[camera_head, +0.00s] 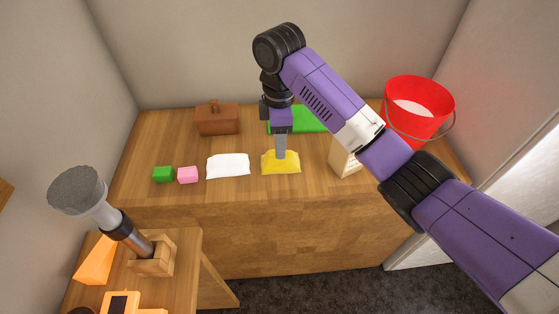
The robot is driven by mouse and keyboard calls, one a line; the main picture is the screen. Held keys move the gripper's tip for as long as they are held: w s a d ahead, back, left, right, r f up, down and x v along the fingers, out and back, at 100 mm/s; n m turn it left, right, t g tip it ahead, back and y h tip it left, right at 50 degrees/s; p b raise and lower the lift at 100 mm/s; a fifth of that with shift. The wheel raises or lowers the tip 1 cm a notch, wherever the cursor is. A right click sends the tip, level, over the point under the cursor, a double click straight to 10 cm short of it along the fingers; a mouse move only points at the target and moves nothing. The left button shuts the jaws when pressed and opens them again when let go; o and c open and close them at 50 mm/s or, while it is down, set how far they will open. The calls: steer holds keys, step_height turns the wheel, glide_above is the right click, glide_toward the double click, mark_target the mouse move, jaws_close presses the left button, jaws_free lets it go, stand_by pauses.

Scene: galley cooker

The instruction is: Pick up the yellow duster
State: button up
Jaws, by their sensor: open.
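The yellow duster (281,166) is a small folded cloth lying on the wooden counter (250,195), near its front edge. My gripper (281,155) is open and points straight down over the middle of the duster. Its fingertips overlap the back part of the duster in this view, and I cannot tell whether they touch it. My arm comes in from the right and hides part of the counter behind it.
A white cloth (228,166), a pink block (188,175) and a green block (163,174) lie left of the duster. Behind are a brown box (218,120) and a green mat (312,119). A cream block (343,159) and red bucket (418,108) stand right.

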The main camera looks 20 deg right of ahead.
steer(key=shift+w+d+f+p, duration=0.15)
steer(key=shift+f+p, duration=0.1)
steer(key=shift+f, duration=1.05)
steer(key=shift+w+d+f+p, duration=0.1)
steer(key=shift+f+p, duration=0.15)
steer(key=shift+f, duration=1.05)
jaws_close()
